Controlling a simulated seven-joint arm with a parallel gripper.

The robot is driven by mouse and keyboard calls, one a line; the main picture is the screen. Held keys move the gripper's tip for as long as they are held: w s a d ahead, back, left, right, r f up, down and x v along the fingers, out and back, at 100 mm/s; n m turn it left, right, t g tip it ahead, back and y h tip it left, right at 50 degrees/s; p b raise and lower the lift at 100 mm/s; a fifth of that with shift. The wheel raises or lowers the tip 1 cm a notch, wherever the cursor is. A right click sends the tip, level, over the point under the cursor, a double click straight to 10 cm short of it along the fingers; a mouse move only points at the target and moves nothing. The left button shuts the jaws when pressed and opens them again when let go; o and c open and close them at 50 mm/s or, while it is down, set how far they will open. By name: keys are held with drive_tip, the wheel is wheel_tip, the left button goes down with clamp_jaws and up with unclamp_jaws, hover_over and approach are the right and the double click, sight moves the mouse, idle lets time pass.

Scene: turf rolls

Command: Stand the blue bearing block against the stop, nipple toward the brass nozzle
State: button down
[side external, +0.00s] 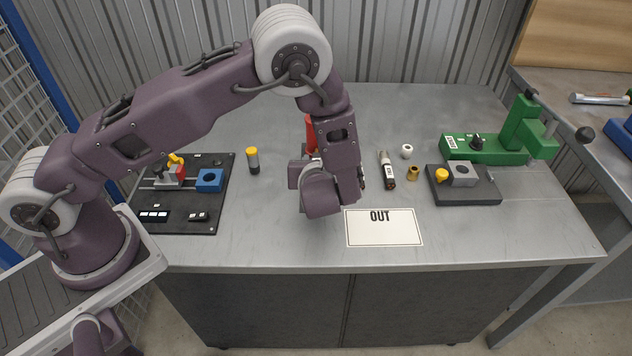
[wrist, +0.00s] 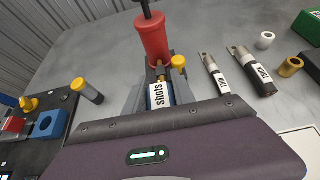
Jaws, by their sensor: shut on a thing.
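The blue bearing block (side external: 209,180) lies on the black board at the left, its dark bore facing up. It also shows at the left edge of the wrist view (wrist: 48,124). I cannot make out its nipple. A red and grey fixture with a yellow piece (side external: 173,168) stands left of it; which part is the stop or the nozzle is unclear. My gripper (side external: 320,185) is right of the board, away from the block.
A yellow-capped cylinder (side external: 253,160) stands between board and gripper. Right are labelled tubes (side external: 386,170), a white ring (side external: 406,151), a brass bush (side external: 412,173), a dark plate (side external: 480,197) with a grey block, and a green fixture (side external: 485,148). An OUT card (side external: 383,232) lies at the front.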

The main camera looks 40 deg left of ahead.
wheel_tip(320, 180, down, 5)
drive_tip(key=shift+r, duration=0.1)
drive_tip(key=c, duration=1)
unclamp_jaws()
drive_tip(key=shift+f, duration=0.2)
drive_tip(key=shift+c, duration=0.2)
